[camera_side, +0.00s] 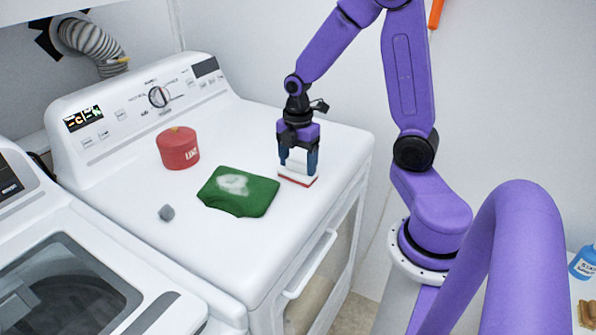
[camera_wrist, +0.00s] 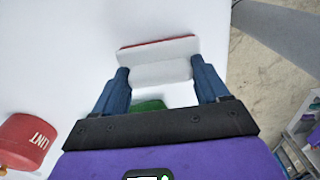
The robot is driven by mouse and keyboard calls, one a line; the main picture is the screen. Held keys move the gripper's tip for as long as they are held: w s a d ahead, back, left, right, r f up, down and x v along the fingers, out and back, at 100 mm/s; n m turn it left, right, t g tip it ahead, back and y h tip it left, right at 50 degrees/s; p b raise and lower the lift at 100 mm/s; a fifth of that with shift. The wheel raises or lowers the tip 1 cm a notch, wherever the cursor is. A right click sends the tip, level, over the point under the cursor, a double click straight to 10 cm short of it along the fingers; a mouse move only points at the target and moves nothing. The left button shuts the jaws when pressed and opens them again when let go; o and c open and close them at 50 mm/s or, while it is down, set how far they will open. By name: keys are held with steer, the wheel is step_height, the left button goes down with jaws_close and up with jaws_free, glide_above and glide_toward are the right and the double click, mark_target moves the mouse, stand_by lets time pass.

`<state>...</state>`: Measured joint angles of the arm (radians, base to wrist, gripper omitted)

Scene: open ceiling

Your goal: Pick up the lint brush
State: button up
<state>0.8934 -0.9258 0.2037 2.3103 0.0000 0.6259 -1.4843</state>
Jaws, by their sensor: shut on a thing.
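The lint brush (camera_side: 297,176) is white with a red edge and is on or just above the dryer top, near its right side. My gripper (camera_side: 299,163) points down with its blue fingers shut on the brush. In the wrist view the lint brush (camera_wrist: 160,62) lies between the two fingertips of my gripper (camera_wrist: 161,78), its white body pinched and its red edge at the far side. I cannot tell whether the brush still touches the surface.
A green folded cloth (camera_side: 238,191) with a white lint patch lies left of the brush. A red lint container (camera_side: 178,147) stands behind it. A small grey lump (camera_side: 167,213) lies near the front left. The white dryer (camera_side: 225,240) has clear room around the brush.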

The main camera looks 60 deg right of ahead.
steer(key=shift+r, duration=0.35)
step_height(320, 180, up, 2)
steer(key=shift+r, duration=0.1)
steer(key=s+a+r, duration=0.3)
steer(key=s+r, duration=0.7)
steer(key=s, duration=0.3)
steer(key=shift+s+a, duration=0.25)
steer(key=shift+a, duration=0.1)
